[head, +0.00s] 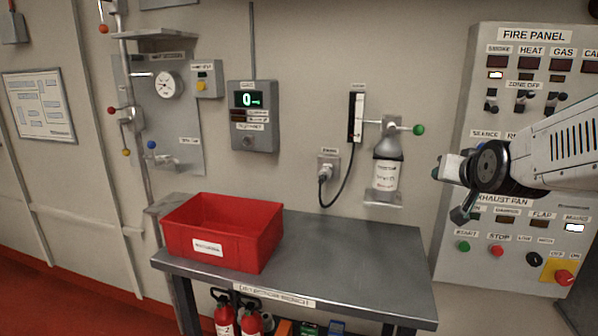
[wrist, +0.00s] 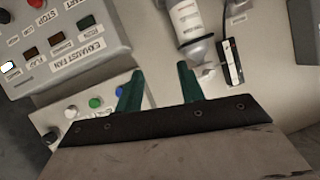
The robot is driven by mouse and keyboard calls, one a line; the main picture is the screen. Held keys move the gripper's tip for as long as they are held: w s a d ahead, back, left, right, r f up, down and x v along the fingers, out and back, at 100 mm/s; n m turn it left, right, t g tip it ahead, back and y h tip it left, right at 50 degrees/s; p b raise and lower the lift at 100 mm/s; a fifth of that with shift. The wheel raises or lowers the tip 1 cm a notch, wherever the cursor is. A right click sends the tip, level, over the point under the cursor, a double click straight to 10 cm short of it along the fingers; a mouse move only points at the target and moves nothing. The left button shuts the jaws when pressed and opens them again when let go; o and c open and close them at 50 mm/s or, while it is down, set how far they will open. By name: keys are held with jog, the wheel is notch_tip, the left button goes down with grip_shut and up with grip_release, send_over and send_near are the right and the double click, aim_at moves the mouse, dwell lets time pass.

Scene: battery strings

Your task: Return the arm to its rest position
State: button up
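My arm reaches in from the right in the head view, in front of the fire panel (head: 540,75). My gripper (head: 449,190) is raised off the table, level with the panel's lower half and right of the wall-mounted bottle (head: 384,174). In the wrist view, the two green fingers of my gripper (wrist: 158,82) stand apart with nothing between them. My gripper is open and empty. Part of the panel's lower half is hidden behind my arm in the head view.
A steel workbench (head: 345,262) stands below, with a red bin (head: 224,232) on its left part. The bench's right part is clear. Red fire extinguishers (head: 251,322) stand underneath. A plugged cable (head: 343,190) and a gas display (head: 253,115) are on the wall.

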jog(key=s+a+f+n+g, duration=0.1)
jog(key=s+a+f+g, duration=0.1)
jog(key=s, duration=0.9)
jog(key=s+a+f+n+g+y, duration=0.1)
jog(key=s+f+g, duration=0.2)
jog(key=s+g, duration=0.3)
jog(key=s+a+f+n+g, duration=0.1)
jog(key=s+a+f+g, duration=0.1)
jog(key=s, duration=1.3)
jog(key=shift+s+a+f+g+y, duration=0.35)
jog(key=shift+f+g, duration=0.45)
jog(key=shift+g, duration=0.2)
